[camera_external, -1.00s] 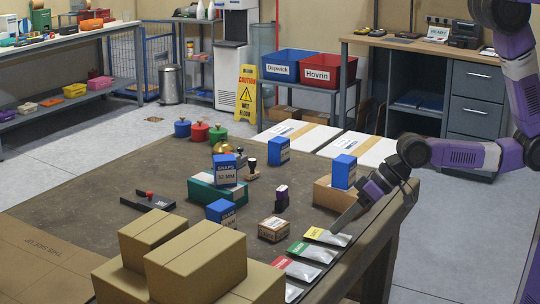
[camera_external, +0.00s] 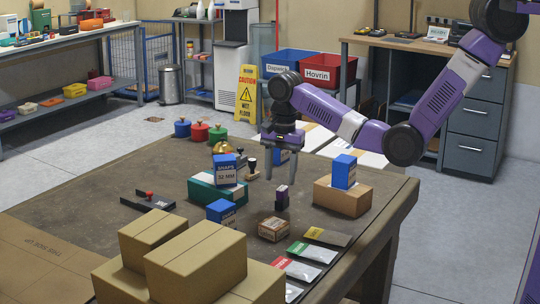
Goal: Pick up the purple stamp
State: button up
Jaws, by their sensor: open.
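The purple stamp (camera_external: 282,198) stands upright on the brown table, right of the middle. It is small, with a purple upper part and a dark lower part. My gripper (camera_external: 280,181) points straight down above the stamp, with its two grey fingers apart. The fingertips are at about the height of the stamp's top. I cannot tell whether they are around it or a little behind it.
A small brown box (camera_external: 273,229) lies just in front of the stamp. A cardboard box (camera_external: 340,199) with a blue box (camera_external: 344,171) on it stands to the right. A teal box (camera_external: 205,192) bears another blue box on the left. Several pouches (camera_external: 311,251) lie along the front right edge.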

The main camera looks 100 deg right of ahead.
aim_at(282, 187)
jog(key=shift+s+d+r+m, duration=0.1)
jog(key=shift+d+r+m, duration=0.3)
jog(key=shift+m, duration=0.4)
notch_tip(282, 187, down, 2)
jog(key=shift+f, duration=0.15)
jog(key=shift+s+a+f+p, duration=0.1)
jog(key=shift+a+f+p, duration=0.1)
jog(key=shift+f, duration=0.7)
jog(key=shift+a+f+p, duration=0.1)
jog(key=shift+f+p, duration=0.15)
jog(key=shift+f, duration=0.7)
jog(key=shift+s+a+f+p, duration=0.1)
jog(key=shift+a+f+p, duration=0.1)
jog(key=shift+f, duration=0.7)
jog(key=shift+c, duration=0.4)
grip_shut()
